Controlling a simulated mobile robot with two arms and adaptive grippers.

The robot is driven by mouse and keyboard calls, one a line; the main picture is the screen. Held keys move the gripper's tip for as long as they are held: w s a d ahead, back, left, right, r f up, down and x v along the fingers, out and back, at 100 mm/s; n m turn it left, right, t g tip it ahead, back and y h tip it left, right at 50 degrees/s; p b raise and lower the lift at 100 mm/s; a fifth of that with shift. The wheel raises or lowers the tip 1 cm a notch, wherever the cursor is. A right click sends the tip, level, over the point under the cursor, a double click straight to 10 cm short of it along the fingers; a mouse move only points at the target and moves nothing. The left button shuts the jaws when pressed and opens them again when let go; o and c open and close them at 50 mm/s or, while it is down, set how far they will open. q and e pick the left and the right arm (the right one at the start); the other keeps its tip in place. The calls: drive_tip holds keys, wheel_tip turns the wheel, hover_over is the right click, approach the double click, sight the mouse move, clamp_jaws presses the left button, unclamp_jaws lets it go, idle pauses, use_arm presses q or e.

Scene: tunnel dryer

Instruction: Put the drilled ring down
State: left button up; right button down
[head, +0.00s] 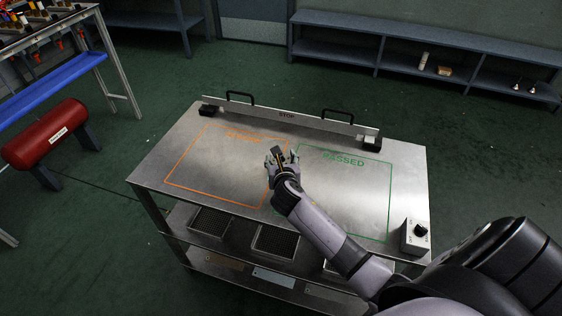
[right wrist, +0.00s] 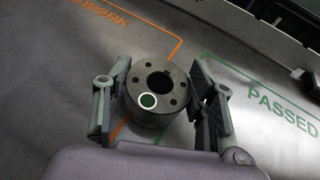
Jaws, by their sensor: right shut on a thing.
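The drilled ring (right wrist: 170,107) is a grey metal cylinder with a wide centre bore, several small holes and a green dot ringed in white on its top face. My right gripper (head: 280,157) is shut on it, with one finger pad on each side in the right wrist view (right wrist: 160,92). The ring is over the steel table (head: 170,165), around the strip between the orange REWORK outline (head: 213,202) and the green PASSED outline (head: 389,205). I cannot tell whether it touches the table. The gripper mostly hides it in the head view. My left gripper is not in view.
A STOP rail (head: 290,115) with two black handles runs along the table's far edge. A grey knob box (head: 414,237) stands at the near right corner. Dark trays (head: 275,242) sit on the shelf below. Both outlined areas look clear of parts.

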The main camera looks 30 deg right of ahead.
drive_tip(key=c, duration=0.7)
unclamp_jaws()
drive_tip(key=p+v, duration=0.1)
drive_tip(key=v, duration=1.1)
drive_tip(key=shift+a, duration=0.1)
